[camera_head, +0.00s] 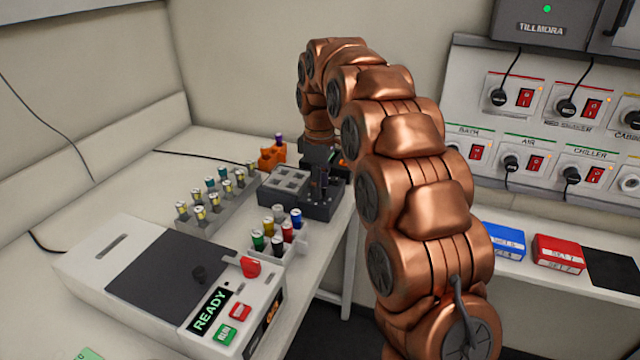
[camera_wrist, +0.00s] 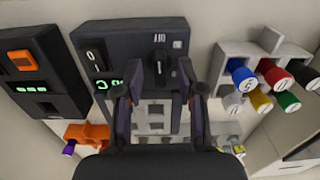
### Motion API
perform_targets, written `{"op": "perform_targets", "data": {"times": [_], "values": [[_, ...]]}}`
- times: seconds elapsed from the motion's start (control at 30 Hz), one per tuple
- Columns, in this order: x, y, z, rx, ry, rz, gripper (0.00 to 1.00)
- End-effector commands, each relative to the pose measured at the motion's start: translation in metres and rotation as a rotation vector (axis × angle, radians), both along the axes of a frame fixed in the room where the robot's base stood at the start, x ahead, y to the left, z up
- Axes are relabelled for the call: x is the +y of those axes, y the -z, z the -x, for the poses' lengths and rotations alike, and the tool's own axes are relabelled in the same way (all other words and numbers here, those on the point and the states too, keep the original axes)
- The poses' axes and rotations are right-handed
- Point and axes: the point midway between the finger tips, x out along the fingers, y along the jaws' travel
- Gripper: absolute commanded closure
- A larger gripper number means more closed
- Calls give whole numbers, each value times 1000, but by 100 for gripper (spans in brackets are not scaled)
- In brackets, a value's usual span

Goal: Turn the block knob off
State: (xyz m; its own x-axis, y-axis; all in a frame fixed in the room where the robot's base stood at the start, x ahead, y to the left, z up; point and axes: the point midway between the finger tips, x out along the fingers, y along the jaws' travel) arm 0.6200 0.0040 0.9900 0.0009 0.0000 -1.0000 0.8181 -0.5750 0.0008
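The dark grey block unit (camera_wrist: 125,42) fills the upper middle of the wrist view. It has a black knob (camera_wrist: 160,66) near an upside-down OFF label, a rocker switch and a green display. A light marker line shows on the knob, but its exact setting is hard to read. My gripper (camera_wrist: 159,82) is open, one finger on each side of the knob; contact cannot be told. In the head view the block unit (camera_head: 285,190) sits at the bench's far end. My gripper (camera_head: 320,165) points down over its right side, and the knob is hidden there.
A rack with coloured caps (camera_head: 277,235) and a long vial rack (camera_head: 215,210) stand close to the block. An orange holder (camera_head: 271,157) is behind it. A device reading READY (camera_head: 160,280) is in front. Another dark unit (camera_wrist: 40,65) lies left in the wrist view.

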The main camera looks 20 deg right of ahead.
Motion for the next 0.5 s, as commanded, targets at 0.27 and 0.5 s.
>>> {"op": "perform_targets", "data": {"times": [0.27, 0.5], "values": [[0, -1, 0, 0, 1, 0, 61], [0, -23, -1, -2, 0, 0, 61]]}}
